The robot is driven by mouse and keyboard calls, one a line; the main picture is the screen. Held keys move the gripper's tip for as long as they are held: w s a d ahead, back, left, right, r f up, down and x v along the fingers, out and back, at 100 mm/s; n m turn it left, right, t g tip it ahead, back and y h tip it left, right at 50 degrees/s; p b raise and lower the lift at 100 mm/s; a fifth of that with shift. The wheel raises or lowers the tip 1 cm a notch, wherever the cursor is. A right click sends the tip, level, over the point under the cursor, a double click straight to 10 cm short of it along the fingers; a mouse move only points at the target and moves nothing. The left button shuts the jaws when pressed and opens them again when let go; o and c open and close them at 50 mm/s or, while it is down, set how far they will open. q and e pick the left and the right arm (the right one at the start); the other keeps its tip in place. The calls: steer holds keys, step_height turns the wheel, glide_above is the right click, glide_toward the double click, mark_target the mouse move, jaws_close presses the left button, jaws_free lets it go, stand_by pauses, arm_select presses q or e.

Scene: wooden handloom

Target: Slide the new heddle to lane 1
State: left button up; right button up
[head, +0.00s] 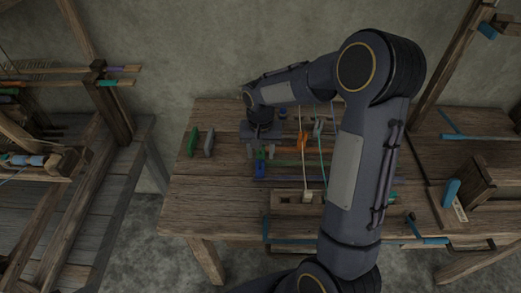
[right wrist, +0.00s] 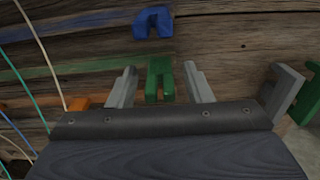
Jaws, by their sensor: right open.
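My right gripper (head: 260,151) is low over the table, its arm reaching across from the right. In the right wrist view its two grey fingers (right wrist: 160,88) are apart, with a green forked piece (right wrist: 160,80) between them; I cannot tell whether they touch it. A blue forked piece (right wrist: 153,22) lies just beyond, and also shows in the head view (head: 260,168). A grey forked piece (right wrist: 284,93) stands to the side of the fingers. Which piece is the new heddle is not clear. Green and blue lane stripes (right wrist: 75,67) run along the wood. My left gripper is not in view.
The wooden table (head: 230,205) carries a green piece (head: 193,141) and a grey piece (head: 209,142) at its left. Pale and teal cords (head: 304,165) rise right of the gripper. An orange piece (right wrist: 72,103) lies near them. My arm hides the table's middle right.

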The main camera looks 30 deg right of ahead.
jaws_close()
steer(key=s+d, duration=0.1)
steer(key=d, duration=0.1)
steer(key=s+d, duration=0.1)
steer(key=d, duration=0.1)
steer(key=s+d, duration=0.1)
steer(key=d, duration=0.1)
steer(key=shift+s, duration=0.35)
jaws_free()
step_height(320, 180, up, 8)
stand_by(0.5)
